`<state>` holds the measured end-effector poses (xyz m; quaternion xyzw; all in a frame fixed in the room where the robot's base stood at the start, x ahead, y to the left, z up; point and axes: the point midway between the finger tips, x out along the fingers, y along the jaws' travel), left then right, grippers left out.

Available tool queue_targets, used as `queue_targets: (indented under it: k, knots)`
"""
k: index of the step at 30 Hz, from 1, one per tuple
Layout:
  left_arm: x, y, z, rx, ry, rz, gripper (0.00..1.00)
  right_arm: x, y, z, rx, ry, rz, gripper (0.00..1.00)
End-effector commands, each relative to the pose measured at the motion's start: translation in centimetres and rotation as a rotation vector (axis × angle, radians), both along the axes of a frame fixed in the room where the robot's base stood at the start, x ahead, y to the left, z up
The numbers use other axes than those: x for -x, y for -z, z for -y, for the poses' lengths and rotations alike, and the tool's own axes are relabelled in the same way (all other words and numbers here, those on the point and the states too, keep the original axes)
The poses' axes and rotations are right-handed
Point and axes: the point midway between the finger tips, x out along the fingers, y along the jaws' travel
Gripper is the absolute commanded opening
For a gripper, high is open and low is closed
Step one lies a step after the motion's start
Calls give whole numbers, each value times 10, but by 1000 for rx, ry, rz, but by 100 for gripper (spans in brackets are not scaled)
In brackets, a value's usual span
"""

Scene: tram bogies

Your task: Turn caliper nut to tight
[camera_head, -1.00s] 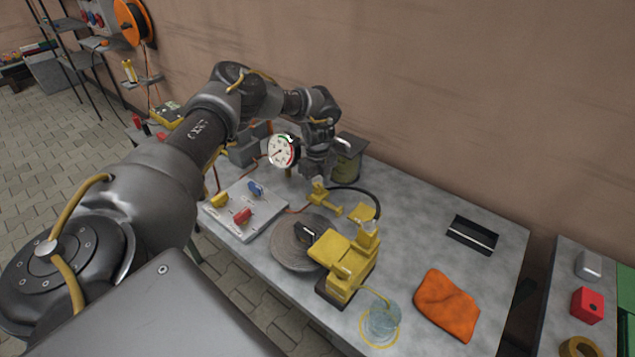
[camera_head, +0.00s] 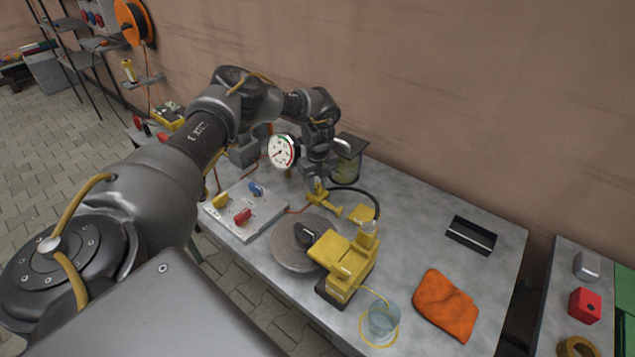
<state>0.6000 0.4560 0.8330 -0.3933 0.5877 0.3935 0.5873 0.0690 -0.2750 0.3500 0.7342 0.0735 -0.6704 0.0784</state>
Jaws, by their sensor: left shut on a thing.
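The yellow caliper (camera_head: 347,262) stands on the bench astride the edge of a grey disc (camera_head: 284,255), with a black block (camera_head: 305,236) at its side. The caliper nut cannot be told apart at this size. My right gripper is not in view.
A round gauge (camera_head: 283,151) and a dark-lidded canister (camera_head: 347,161) stand close to my left gripper. A switch panel (camera_head: 244,209) lies left of the disc.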

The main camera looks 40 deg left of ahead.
Motion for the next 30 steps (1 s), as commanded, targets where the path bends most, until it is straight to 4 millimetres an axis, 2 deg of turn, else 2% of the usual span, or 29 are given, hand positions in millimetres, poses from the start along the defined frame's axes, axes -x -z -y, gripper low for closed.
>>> queue_targets:
  k: [6,18,30]
  knots:
    - [0,-1,0,0,194,-1,5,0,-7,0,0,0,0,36]
    - [0,0,0,0,566,0,5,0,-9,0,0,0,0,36]
    - [0,0,0,0,826,0,5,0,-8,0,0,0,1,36]
